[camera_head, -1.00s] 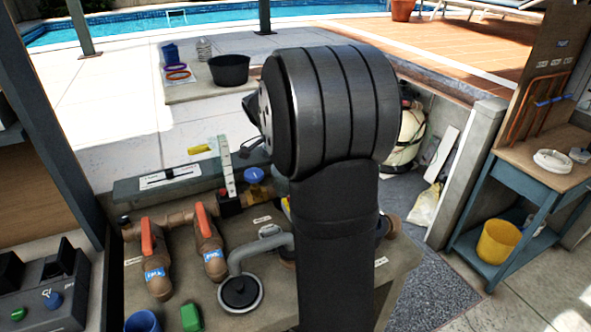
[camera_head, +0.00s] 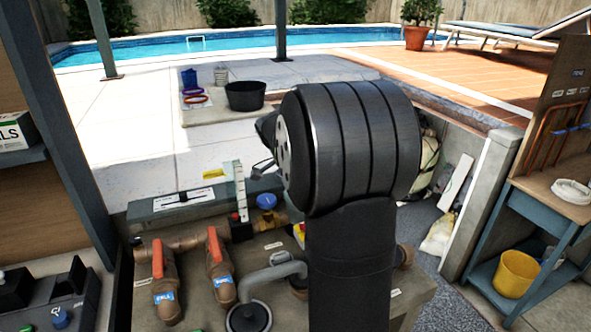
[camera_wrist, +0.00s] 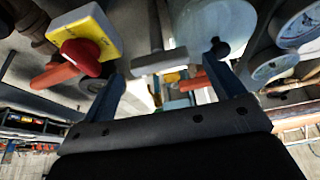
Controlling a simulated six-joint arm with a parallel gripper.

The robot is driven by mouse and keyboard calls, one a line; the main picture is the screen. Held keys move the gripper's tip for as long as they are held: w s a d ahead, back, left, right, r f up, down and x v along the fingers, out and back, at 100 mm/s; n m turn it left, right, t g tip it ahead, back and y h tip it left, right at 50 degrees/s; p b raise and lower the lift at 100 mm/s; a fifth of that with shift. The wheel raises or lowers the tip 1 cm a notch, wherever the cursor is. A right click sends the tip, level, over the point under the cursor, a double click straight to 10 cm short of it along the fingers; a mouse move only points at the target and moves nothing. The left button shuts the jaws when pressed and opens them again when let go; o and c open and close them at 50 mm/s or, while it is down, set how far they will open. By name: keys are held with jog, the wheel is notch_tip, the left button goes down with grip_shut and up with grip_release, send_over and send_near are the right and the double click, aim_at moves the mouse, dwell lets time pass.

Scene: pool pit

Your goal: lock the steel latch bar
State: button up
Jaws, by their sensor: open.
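My gripper (camera_wrist: 167,66) shows in the wrist view as two blue-grey fingers spread apart. It is open, with nothing gripped. A flat grey metal bar (camera_wrist: 160,62) appears between the fingertips in that view; it may be the steel latch bar, but I cannot tell for sure, nor how far away it is. In the head view my dark arm hides my gripper's fingers and much of the right part of the pipework. I cannot make out the latch bar clearly there.
In the wrist view a red knob on a yellow plate (camera_wrist: 88,38) is left of the fingers, and gauges (camera_wrist: 285,25) are at right.

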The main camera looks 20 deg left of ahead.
jog(key=v, duration=1.6)
jog(key=shift+d, duration=0.1)
jog(key=x, duration=1.7)
jog(key=shift+f, duration=0.2)
jog(key=shift+r, duration=0.1)
